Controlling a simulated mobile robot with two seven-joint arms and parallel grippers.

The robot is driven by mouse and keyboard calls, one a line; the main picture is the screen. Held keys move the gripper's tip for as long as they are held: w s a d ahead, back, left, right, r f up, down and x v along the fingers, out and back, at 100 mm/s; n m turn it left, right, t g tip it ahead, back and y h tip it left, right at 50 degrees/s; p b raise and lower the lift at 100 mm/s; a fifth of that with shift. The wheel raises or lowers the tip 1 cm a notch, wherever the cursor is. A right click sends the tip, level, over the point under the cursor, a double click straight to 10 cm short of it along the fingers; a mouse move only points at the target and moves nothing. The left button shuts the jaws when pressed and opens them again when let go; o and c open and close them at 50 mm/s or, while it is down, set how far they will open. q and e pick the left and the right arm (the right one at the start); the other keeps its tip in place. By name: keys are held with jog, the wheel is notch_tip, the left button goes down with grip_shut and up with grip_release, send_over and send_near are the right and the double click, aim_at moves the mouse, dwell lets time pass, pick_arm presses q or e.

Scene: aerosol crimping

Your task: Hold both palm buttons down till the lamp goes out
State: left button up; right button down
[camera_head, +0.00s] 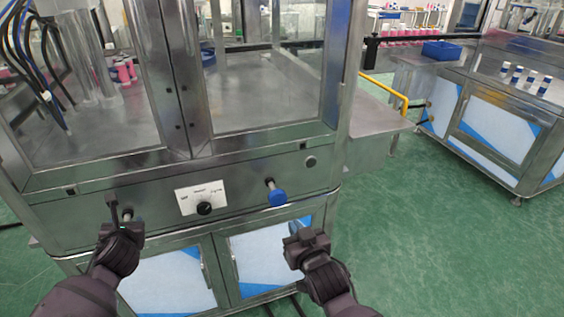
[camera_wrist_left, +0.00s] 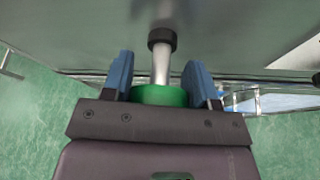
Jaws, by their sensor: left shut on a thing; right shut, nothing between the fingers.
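The green palm button (camera_wrist_left: 160,95) sits on a metal stem between the blue fingers of my left gripper (camera_wrist_left: 162,78), which is shut on it. In the head view my left gripper (camera_head: 120,217) is at the left of the machine's front panel and hides most of that button. The blue palm button (camera_head: 277,196) sticks out on its stem at the right of the panel. My right gripper (camera_head: 297,236) is shut and empty, below and slightly right of the blue button, apart from it. I cannot tell which fitting is the lamp, or whether it is lit.
A white label plate with a black selector knob (camera_head: 204,208) lies between the buttons. A small round fitting (camera_head: 311,162) is at the panel's upper right. Cabinet doors (camera_head: 262,262) are below. A side table (camera_head: 375,115) with a yellow rail and clear green floor lie to the right.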

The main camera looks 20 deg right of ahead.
pick_arm(q)
jog(key=shift+a+f, duration=0.1)
jog(key=shift+a, duration=0.05)
jog(key=o, duration=1)
jog(key=shift+s, duration=0.15)
jog(key=v, duration=1.1)
jog(key=shift+s, duration=0.35)
